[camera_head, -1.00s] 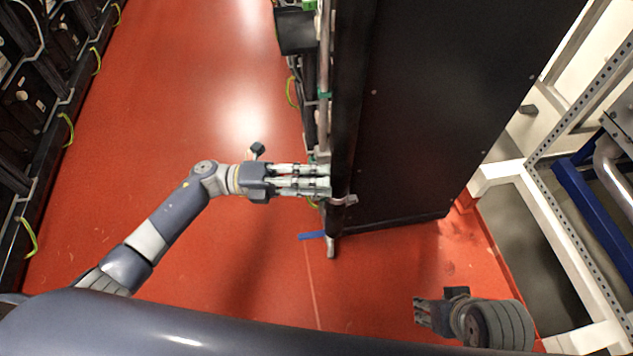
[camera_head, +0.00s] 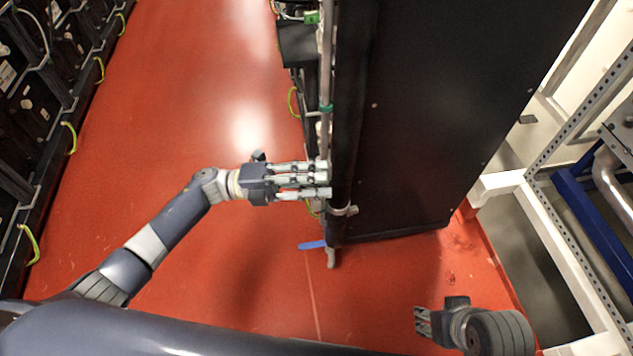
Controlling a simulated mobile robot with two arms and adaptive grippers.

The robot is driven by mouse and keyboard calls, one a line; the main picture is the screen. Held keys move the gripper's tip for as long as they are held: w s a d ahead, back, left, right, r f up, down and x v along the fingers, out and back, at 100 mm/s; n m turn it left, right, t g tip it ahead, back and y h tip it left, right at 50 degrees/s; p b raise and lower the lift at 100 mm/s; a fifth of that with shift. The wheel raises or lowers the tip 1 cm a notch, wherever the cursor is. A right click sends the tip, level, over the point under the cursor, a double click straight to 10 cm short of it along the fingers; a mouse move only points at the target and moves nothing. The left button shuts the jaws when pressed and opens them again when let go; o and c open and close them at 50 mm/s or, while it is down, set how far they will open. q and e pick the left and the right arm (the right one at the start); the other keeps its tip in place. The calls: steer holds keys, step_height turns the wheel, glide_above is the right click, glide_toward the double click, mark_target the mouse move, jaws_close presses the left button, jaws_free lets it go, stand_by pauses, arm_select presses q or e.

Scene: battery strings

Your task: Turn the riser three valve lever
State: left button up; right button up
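A blue lever (camera_head: 312,245) sticks out to the left near the foot of a pale vertical riser pipe (camera_head: 326,70), at the near edge of the black cabinet. Which riser number it belongs to cannot be read. My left gripper (camera_head: 318,180) is above the lever in the view, its fingers straight, spread and pointing right. The fingertips overlap the pipe side of the cabinet edge; contact cannot be told. Nothing shows between the fingers. My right gripper (camera_head: 424,322) is low at the right, away from the lever, with its finger opening hard to see.
The tall black cabinet (camera_head: 430,110) stands right of the lever. A pale clamp (camera_head: 343,211) sits at its near edge. Battery racks (camera_head: 45,90) line the left side. A white frame (camera_head: 560,230) stands at the right. The red floor (camera_head: 180,120) between is clear.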

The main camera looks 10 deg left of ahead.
arm_select(q)
steer(key=shift+o, duration=0.3)
steer(key=shift+s+f, duration=0.1)
steer(key=shift+f, duration=0.05)
steer(key=shift+a+f, duration=0.1)
steer(key=shift+a, duration=0.05)
steer(key=w+v, duration=0.1)
steer(key=v, duration=1)
steer(key=shift+s+a, duration=0.4)
